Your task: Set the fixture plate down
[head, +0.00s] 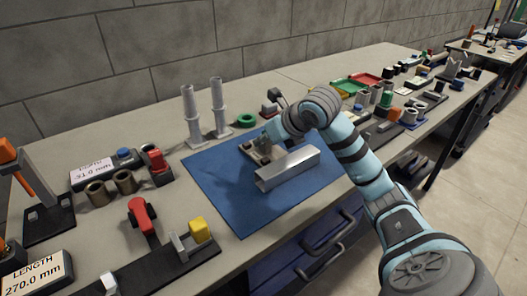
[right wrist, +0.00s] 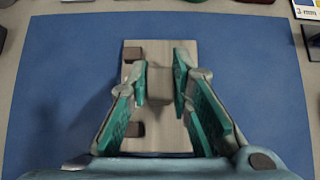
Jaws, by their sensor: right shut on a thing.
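The fixture plate (right wrist: 158,52) is a pale beige plate with brown blocks on its left side and a raised block in its middle. In the head view the fixture plate (head: 252,153) is at the blue mat, partly hidden by my right gripper. My right gripper (right wrist: 160,82) is shut on the plate's middle block, with a green-padded finger on each side. In the head view the right gripper (head: 268,140) is over the plate. I cannot tell whether the plate touches the mat. My left gripper is not in view.
A silver metal channel (head: 288,170) lies on the blue mat (head: 225,195) just in front of the plate. Two grey posts (head: 217,105) and a green ring (head: 245,120) stand behind the mat. Gauges and a red-handled clamp (head: 141,214) are at the left. The mat's front left is clear.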

